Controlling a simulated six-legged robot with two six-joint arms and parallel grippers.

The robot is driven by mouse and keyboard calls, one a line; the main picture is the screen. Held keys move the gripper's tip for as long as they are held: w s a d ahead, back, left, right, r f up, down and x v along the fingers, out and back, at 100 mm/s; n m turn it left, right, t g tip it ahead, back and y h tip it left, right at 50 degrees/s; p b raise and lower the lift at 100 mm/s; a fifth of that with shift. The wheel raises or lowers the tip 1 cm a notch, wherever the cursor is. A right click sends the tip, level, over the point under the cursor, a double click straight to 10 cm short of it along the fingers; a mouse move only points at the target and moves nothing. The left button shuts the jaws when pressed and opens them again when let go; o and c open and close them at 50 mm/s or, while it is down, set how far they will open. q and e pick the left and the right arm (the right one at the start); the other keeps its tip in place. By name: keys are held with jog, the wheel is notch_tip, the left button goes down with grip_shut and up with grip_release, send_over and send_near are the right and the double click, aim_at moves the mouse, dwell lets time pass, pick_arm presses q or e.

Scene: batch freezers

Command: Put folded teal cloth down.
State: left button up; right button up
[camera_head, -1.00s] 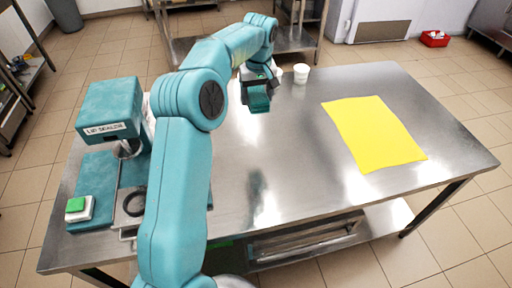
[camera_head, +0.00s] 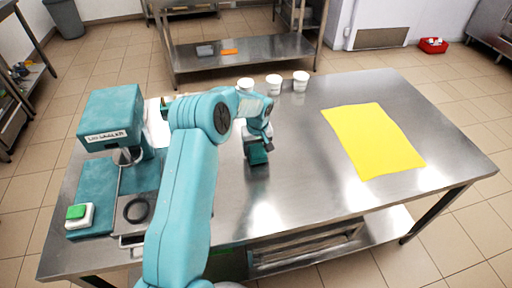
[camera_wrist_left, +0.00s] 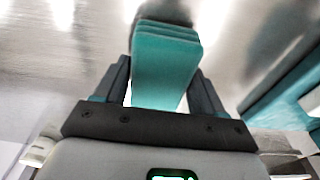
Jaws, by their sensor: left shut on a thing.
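The folded teal cloth (camera_wrist_left: 165,68) is a small layered block, held between the two dark fingers of my left gripper (camera_wrist_left: 160,90) in the left wrist view. In the head view the teal cloth (camera_head: 257,154) shows at the end of my left gripper (camera_head: 256,143), over the middle-left of the steel table (camera_head: 290,190). The gripper is shut on the cloth. I cannot tell whether the cloth touches the table top. My right gripper is not in view.
A yellow sheet (camera_head: 373,140) lies on the table's right half. Several white cups, one at the back edge (camera_head: 301,81), stand behind the gripper. A teal lid sealer (camera_head: 112,125) with a green button (camera_head: 77,212) stands at the left. The table's front middle is clear.

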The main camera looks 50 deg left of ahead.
aim_at(257, 149)
pick_arm(q)
jog(key=shift+f, duration=0.3)
jog(key=shift+f+b, duration=0.2)
jog(key=shift+b, duration=0.15)
jog(key=o, duration=1.1)
jog(key=shift+r, duration=0.1)
jog(key=shift+r+p, duration=0.25)
jog(key=shift+p, duration=0.1)
jog(key=r, duration=0.4)
jog(key=d+r, duration=0.1)
jog(key=r, duration=0.3)
jog(key=r+b, duration=0.1)
jog(key=r, duration=0.2)
jog(key=shift+s+d+r, duration=0.15)
jog(key=shift+s+r, duration=0.25)
